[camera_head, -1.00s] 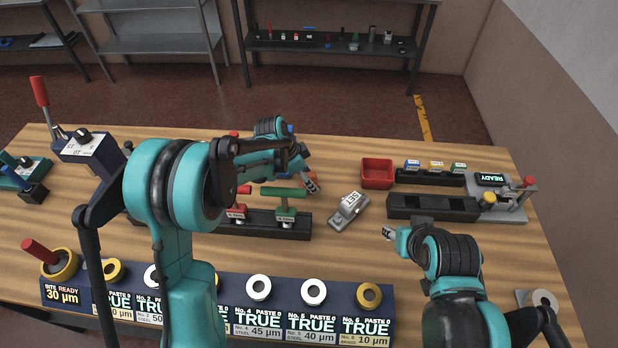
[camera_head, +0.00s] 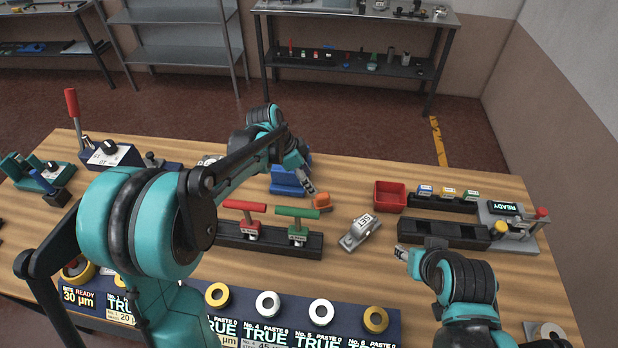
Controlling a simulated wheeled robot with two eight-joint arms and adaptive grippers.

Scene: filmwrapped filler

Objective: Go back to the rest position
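My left gripper (camera_head: 307,184) hangs over the middle of the wooden table (camera_head: 345,280), just above and left of a small orange block (camera_head: 322,201) and beside a blue object (camera_head: 287,180). Its fingers look close together, but the gap is too small to make out. My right gripper (camera_head: 400,252) is above the table at the right, below a grey device marked SET (camera_head: 360,232) and left of a black slotted block. Nothing shows in its tips, and whether they are apart is unclear.
A red tray (camera_head: 390,196) and a black slotted block (camera_head: 443,233) lie at the right, next to a READY device (camera_head: 503,209). A rack with red and green T-handled tools (camera_head: 297,213) is mid-table. A labelled strip with rings (camera_head: 268,304) runs along the front.

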